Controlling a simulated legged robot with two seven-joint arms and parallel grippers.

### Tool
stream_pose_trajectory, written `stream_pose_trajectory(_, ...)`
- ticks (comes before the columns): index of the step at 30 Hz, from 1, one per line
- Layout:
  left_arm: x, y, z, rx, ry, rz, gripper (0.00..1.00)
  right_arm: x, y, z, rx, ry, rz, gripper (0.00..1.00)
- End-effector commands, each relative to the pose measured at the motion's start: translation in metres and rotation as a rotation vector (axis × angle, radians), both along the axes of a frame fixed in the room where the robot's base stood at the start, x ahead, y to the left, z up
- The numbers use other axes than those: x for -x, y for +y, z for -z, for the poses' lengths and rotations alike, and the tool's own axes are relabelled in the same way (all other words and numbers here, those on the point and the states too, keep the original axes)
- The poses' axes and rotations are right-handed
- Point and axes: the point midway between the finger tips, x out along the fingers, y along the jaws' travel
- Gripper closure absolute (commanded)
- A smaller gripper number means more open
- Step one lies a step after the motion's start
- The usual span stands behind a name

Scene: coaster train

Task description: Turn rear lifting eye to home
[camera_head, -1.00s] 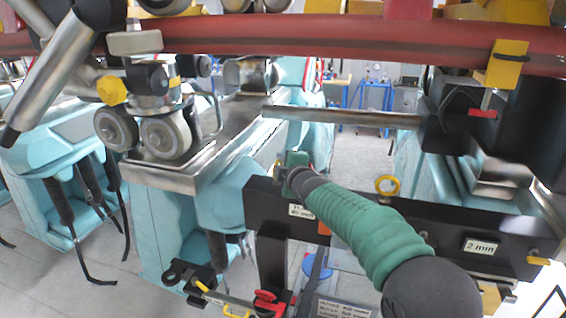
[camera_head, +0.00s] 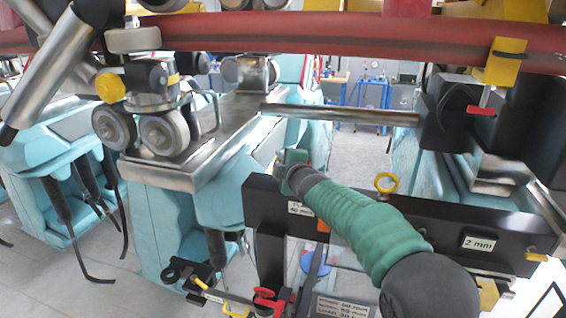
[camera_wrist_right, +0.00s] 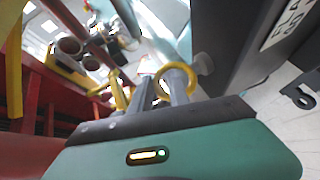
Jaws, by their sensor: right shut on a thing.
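My right gripper (camera_head: 281,170) reaches in from the lower right on its green-sleeved arm, at the left end of a black beam (camera_head: 345,213). In the right wrist view its grey fingers (camera_wrist_right: 160,92) are shut on a yellow lifting eye (camera_wrist_right: 177,68), whose ring shows beside the right finger. The gripper mostly hides this eye in the head view. Another yellow lifting eye (camera_head: 386,183) stands on top of the beam, to the right of the gripper and apart from it. I cannot tell the eye's exact angle. My left gripper is not in view.
A red rail (camera_head: 300,36) crosses above. Grey wheels (camera_head: 165,133) and a steel-topped teal stand (camera_head: 190,165) are at the left. A steel bar (camera_head: 340,114) lies behind the gripper. A yellow clamp (camera_head: 505,62) hangs at the right. A red-handled clamp (camera_head: 268,300) is below.

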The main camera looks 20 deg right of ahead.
Motion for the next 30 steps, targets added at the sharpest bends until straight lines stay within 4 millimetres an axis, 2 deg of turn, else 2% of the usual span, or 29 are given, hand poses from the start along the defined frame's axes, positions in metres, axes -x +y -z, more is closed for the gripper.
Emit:
stream_pose_trajectory(1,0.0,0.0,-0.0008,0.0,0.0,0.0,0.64,-0.0015,0.0014,-0.0143,-0.001,-0.03,-0.005,1.0)
stream_pose_trajectory(17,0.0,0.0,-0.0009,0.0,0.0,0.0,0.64,-0.0011,0.001,-0.0149,0.0,-0.031,-0.004,1.0)
stream_pose_trajectory(18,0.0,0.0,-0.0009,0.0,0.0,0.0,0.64,-0.001,0.0011,-0.0149,0.001,-0.032,-0.004,0.73)
stream_pose_trajectory(20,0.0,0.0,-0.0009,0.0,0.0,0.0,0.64,-0.0011,0.0013,-0.0142,0.0,-0.031,-0.005,0.66)
stream_pose_trajectory(30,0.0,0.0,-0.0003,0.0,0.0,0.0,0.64,-0.0015,0.0031,-0.0099,-0.002,-0.024,-0.006,0.66)
